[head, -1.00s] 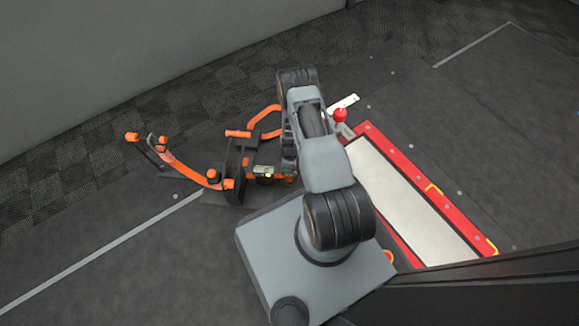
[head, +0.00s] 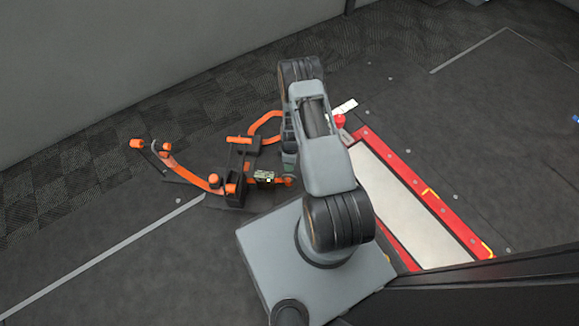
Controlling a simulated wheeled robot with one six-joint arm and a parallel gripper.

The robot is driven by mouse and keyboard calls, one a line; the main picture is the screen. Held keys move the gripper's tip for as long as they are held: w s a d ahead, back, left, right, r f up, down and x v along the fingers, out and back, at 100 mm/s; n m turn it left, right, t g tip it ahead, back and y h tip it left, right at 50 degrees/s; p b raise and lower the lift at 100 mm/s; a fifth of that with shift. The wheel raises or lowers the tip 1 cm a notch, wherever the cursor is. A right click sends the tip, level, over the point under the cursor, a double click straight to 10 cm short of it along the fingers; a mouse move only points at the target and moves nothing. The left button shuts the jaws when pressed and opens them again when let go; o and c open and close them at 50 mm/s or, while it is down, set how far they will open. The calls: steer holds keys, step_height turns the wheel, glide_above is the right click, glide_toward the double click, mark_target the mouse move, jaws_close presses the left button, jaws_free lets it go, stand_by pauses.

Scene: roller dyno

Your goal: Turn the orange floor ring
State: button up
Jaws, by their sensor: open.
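An orange angular loop (head: 258,122) lies on the dark floor left of my arm, its right side hidden behind the arm. It appears to be the floor ring, though I cannot be sure. It adjoins a low orange and black assembly (head: 187,173), with a curved orange bar and round orange ends running to the left. A small mottled block (head: 264,176) sits at this assembly's right end, beside my arm. My grey arm reaches up the picture over the floor, and its far end is folded behind its own links. I cannot make out my gripper.
A red-framed plate (head: 432,208) with a pale middle lies right of my arm. A red knob (head: 339,121) and a small white piece (head: 346,107) are near its top corner. A dark edge fills the lower right. The floor at left and upper right is clear.

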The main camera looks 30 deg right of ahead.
step_height(320, 180, up, 6)
steer(key=p, duration=0.2)
steer(key=shift+w+d+r, duration=0.25)
steer(key=shift+w+d, duration=0.15)
steer(key=shift+w, duration=0.05)
steer(key=w+a+r+m+t+p, duration=0.15)
steer(key=r+p, duration=0.75)
steer(key=r, duration=1.3)
steer(key=a+r+m+t+p, duration=0.1)
steer(key=a+r+m+p, duration=0.2)
steer(key=r+p, duration=1.3)
steer(key=s+a+r+m+t+p, duration=0.1)
steer(key=s+a+r+m+p, duration=0.1)
steer(key=r, duration=1.1)
steer(key=s+a+r+m+t+p, duration=0.1)
steer(key=s+r+p, duration=0.3)
steer(key=r, duration=0.9)
steer(key=s+a+r+m+t+h+p, duration=0.1)
steer(key=s+a+r+m+p, duration=0.1)
steer(key=s+r, duration=0.6)
steer(key=shift+a+r+m+p, duration=0.3)
steer(key=shift+r+m+p, duration=0.55)
steer(key=shift+r, duration=1.75)
